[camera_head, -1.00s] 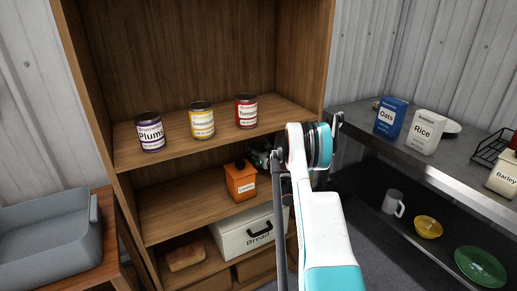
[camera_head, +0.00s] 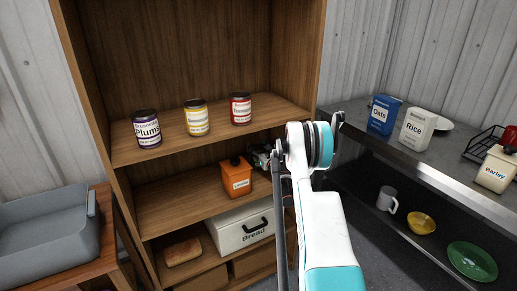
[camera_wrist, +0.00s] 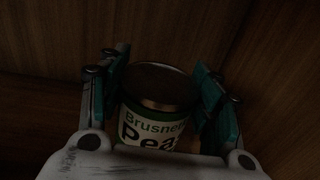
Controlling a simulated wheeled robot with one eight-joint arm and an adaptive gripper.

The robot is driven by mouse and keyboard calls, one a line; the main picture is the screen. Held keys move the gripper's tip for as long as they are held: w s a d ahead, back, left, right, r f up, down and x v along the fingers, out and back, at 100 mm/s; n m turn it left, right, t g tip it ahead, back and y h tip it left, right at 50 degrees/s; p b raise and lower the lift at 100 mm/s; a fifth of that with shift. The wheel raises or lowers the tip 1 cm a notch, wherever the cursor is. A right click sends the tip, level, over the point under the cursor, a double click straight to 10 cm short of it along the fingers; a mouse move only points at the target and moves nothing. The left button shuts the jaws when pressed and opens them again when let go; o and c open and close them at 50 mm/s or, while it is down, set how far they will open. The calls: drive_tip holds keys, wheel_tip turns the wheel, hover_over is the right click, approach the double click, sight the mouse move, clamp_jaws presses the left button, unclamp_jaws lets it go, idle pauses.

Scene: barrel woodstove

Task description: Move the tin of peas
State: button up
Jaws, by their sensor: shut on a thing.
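In the wrist view, the tin of peas (camera_wrist: 158,110) has a dark lid and a white and green label reading "Brusne... Pea". It stands between the two fingers of my gripper (camera_wrist: 165,92), which are shut on its sides. In the head view, my gripper (camera_head: 262,155) shows only in part at the right side of the middle shelf, mostly behind my arm. The tin of peas cannot be made out in the head view.
Tins of plums (camera_head: 146,129), a yellow-labelled tin (camera_head: 196,118) and a red-labelled tin (camera_head: 240,109) stand on the upper shelf. An orange canister (camera_head: 236,178) stands left of my gripper. The bread box (camera_head: 240,229) is below. A metal counter (camera_head: 450,165) is at right.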

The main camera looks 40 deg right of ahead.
drive_tip(key=o, duration=1.5)
drive_tip(key=v, duration=1.2)
drive_tip(key=shift+a, duration=0.1)
